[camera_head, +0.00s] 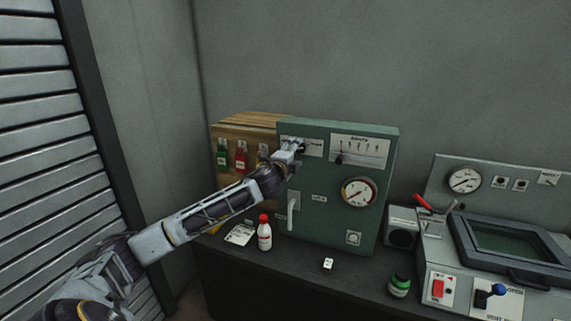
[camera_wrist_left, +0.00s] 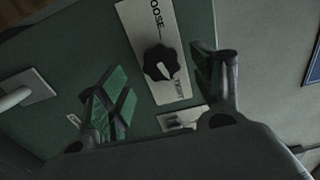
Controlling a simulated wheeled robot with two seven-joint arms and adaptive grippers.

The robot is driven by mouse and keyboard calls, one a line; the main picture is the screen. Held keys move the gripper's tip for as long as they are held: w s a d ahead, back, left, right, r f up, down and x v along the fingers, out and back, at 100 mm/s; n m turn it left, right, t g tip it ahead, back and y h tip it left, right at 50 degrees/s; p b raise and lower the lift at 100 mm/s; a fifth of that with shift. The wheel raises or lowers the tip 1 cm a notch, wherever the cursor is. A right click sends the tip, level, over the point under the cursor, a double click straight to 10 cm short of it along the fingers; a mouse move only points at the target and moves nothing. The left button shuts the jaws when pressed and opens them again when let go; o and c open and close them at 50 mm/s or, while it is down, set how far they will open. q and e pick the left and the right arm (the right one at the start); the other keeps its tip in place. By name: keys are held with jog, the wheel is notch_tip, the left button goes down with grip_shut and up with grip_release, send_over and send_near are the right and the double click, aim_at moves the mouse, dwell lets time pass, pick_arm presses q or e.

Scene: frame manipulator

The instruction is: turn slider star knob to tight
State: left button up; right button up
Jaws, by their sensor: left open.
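The star knob (camera_wrist_left: 158,62) is black and lobed, with a white pointer mark. It sits on a white label plate (camera_wrist_left: 134,22) whose visible lettering reads "OOSE" at one end and "TIGHT" at the other. The pointer slants toward the TIGHT end. My left gripper (camera_wrist_left: 165,92) is open, its green-padded fingers on either side of the knob in the picture, with gaps visible. In the head view my left gripper (camera_head: 288,152) is at the upper left of the green panel (camera_head: 335,215), covering part of the label; the knob is hard to make out there. My right gripper is not shown.
A slider scale (camera_head: 358,148) and a round gauge (camera_head: 358,191) are to the right on the panel. A white handle (camera_head: 293,212) is below. A red-capped bottle (camera_head: 264,236) and a green jar (camera_head: 399,286) stand on the dark bench. A wooden box (camera_head: 250,122) adjoins the panel.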

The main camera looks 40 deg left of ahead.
pick_arm(q)
jog(key=v, duration=0.8)
dwell(0.8)
jog(key=shift+s+d, duration=0.1)
jog(key=shift+s, duration=0.05)
dwell(0.3)
jog(key=shift+f, duration=0.1)
